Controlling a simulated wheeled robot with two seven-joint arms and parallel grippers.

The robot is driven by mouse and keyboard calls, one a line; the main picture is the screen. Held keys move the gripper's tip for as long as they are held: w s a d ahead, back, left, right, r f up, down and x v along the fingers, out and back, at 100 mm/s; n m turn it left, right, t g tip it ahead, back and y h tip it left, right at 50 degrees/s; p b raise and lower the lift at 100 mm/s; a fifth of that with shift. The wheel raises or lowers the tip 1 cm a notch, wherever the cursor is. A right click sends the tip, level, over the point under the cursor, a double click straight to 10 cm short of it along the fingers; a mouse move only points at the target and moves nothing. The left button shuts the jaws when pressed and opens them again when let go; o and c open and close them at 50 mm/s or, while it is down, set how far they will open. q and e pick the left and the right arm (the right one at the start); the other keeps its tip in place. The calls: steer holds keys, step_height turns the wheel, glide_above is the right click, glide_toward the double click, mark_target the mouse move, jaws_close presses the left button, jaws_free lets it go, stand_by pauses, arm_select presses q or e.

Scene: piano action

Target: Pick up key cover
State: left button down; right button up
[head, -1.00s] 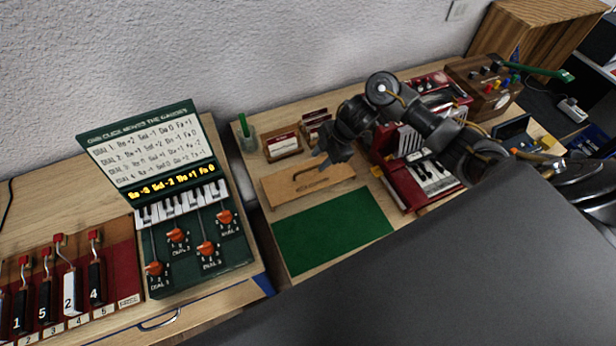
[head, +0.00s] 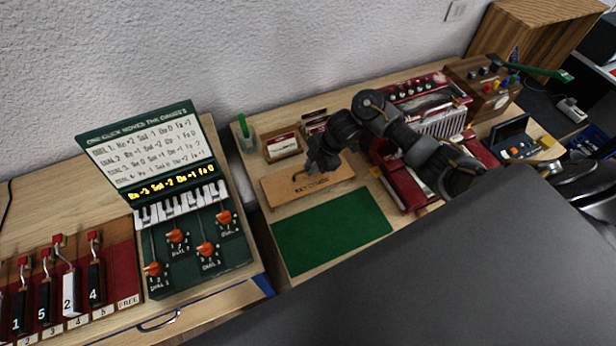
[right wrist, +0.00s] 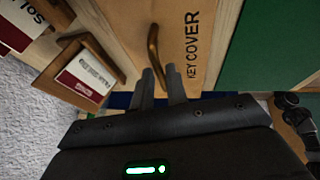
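The key cover (head: 335,177) is a flat wooden board with a curved brown handle and dark lettering. It lies on the table behind the green mat, and it also shows in the right wrist view (right wrist: 196,18). My right gripper (head: 314,163) is over the far edge of the key cover, close to the handle. In the right wrist view its two fingers (right wrist: 161,75) stand a narrow gap apart, with the near end of the handle (right wrist: 153,45) between or just beyond their tips. Whether they touch it is unclear. My left gripper is not in view.
A wooden card holder (head: 283,147) and a cup with a green stick (head: 246,141) stand behind the board. The green mat (head: 332,232) in front is clear. A red accordion-like instrument (head: 400,180) is at right. The dial box (head: 190,250) is at left.

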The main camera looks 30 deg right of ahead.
jaws_close()
stand_by(1.2)
steer(key=shift+r, duration=0.1)
